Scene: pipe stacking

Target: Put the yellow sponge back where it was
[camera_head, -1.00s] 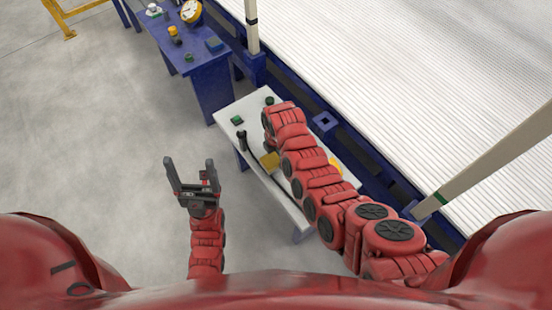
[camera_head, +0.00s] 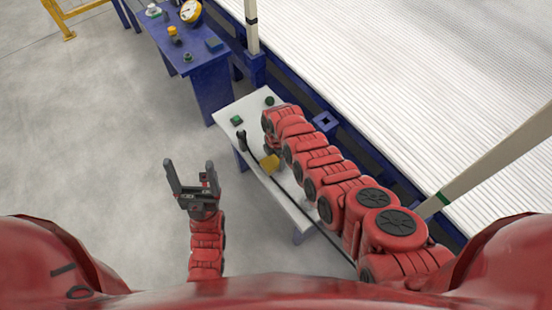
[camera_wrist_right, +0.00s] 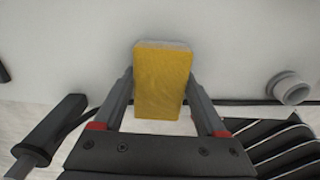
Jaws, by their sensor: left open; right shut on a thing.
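The yellow sponge (camera_head: 270,162) shows at the near side of the white table (camera_head: 226,114), just below the end of my right arm. In the right wrist view the sponge (camera_wrist_right: 162,82) stands between the two fingers of my right gripper (camera_wrist_right: 160,92), which is shut on it. I cannot tell whether the sponge touches the table. In the head view the right gripper is mostly hidden behind its own arm. My left gripper (camera_head: 192,180) is open and empty, over the floor left of the table.
A black-handled tool (camera_head: 242,139) and green objects (camera_head: 236,120) (camera_head: 269,100) lie on the white table. A grey round fitting (camera_wrist_right: 290,88) is right of the sponge in the wrist view. A blue table (camera_head: 195,70) with several items stands behind. A conveyor (camera_head: 400,70) borders the right.

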